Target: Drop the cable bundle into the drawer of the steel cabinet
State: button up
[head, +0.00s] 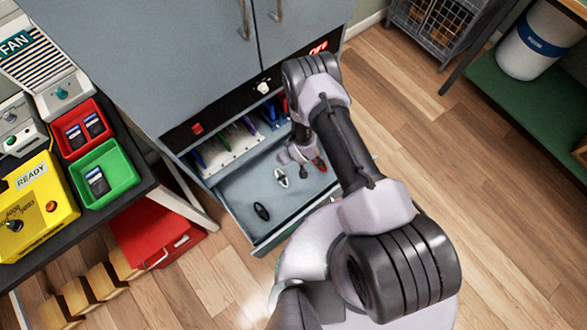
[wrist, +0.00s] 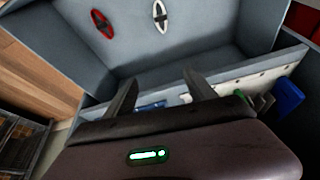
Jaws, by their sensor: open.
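The steel cabinet (head: 160,60) has its drawer (head: 235,192) pulled open. On the drawer floor lie a black cable bundle (head: 262,211), a white cable bundle (head: 281,177) and a red cable bundle (head: 320,164), spaced apart in a row. My gripper (head: 297,154) is over the drawer near the white and red bundles. In the wrist view its two fingers (wrist: 160,92) are spread with nothing between them. The red bundle (wrist: 103,23) and the white bundle (wrist: 160,16) lie beyond the fingertips there. The black bundle is out of the wrist view.
A pale perforated strip (head: 230,153) with coloured items stands at the drawer's back. A bench at left holds a red tray (head: 73,144), a green tray (head: 118,184) and a yellow READY box (head: 35,205). A red case (head: 155,237) sits beneath.

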jog(key=p+v, duration=0.3)
jog(key=v, duration=0.6)
